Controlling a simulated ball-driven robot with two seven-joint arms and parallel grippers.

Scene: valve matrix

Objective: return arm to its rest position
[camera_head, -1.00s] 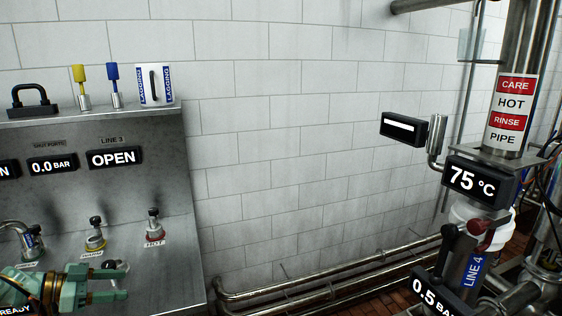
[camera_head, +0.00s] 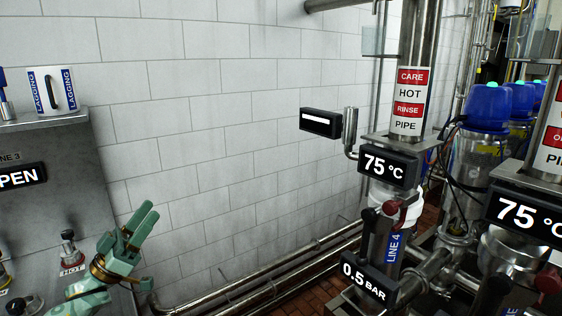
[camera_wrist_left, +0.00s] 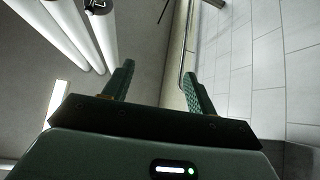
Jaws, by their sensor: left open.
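My left gripper (camera_head: 134,228) is at the lower left of the head view, green, with its fingers pointing up and to the right. It is in front of the right edge of the steel valve panel (camera_head: 60,180) and the tiled wall. In the left wrist view its two fingers (camera_wrist_left: 157,90) are spread apart with nothing between them. That view looks up toward ceiling lights and the wall. My right gripper is not in view.
A HOT valve (camera_head: 70,245) on the panel is just left of my gripper. Low pipes (camera_head: 270,285) run along the wall. LINE 4 pipework with a 75 °C display (camera_head: 389,165) stands right of centre. Blue-capped units (camera_head: 488,105) stand farther right. Air before the wall is clear.

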